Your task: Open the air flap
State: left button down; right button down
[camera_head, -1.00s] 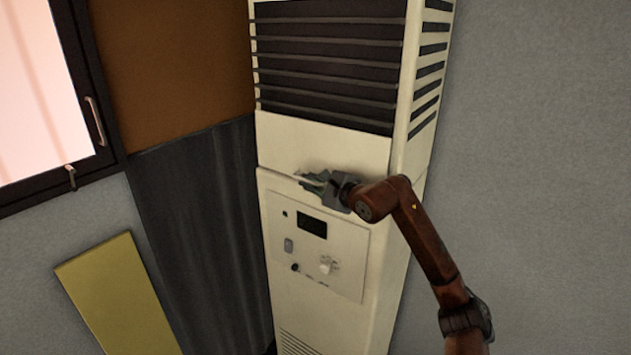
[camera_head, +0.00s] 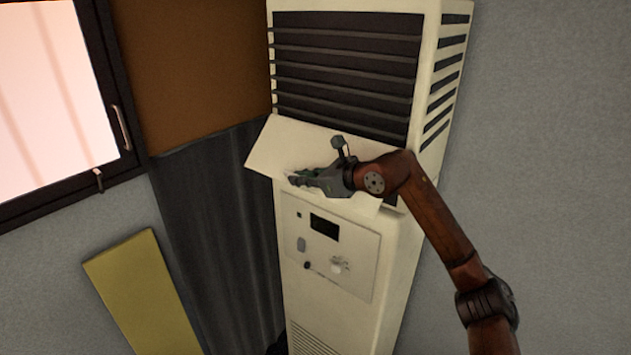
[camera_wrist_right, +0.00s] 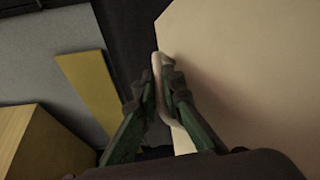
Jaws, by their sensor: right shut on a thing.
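The air flap (camera_head: 300,147) is a cream panel on the front of a tall cream air unit (camera_head: 345,295), below its dark slatted grille (camera_head: 345,65). The flap stands tilted out from the unit, its left edge sticking out past the unit's side. My right gripper (camera_head: 298,179) is at the flap's lower part, its arm coming in from the right. In the right wrist view, the gripper (camera_wrist_right: 160,85) is shut on the pale handle (camera_wrist_right: 158,65) at the flap's edge; the flap's face (camera_wrist_right: 240,70) fills the right side. My left gripper is not in view.
A control panel (camera_head: 330,248) with a dark display and knobs sits under the flap. A black-framed window (camera_head: 125,95) is at the upper left. A yellow board (camera_head: 145,295) leans on the wall at lower left. The grey wall to the right is bare.

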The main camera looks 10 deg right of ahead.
jog(key=shift+s+a+r, duration=0.15)
jog(key=shift+a+r, duration=0.05)
jog(key=shift+r, duration=0.35)
jog(key=shift+s+a+r+m, duration=0.2)
jog(key=shift+r+m, duration=0.3)
jog(key=shift+r, duration=0.05)
jog(key=c, duration=2.3)
grip_release()
jog(key=shift+c, duration=0.2)
jog(key=shift+d, duration=0.1)
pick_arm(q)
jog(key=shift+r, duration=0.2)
pick_arm(e)
jog(key=v, duration=1.2)
jog(key=shift+w+d, duration=0.1)
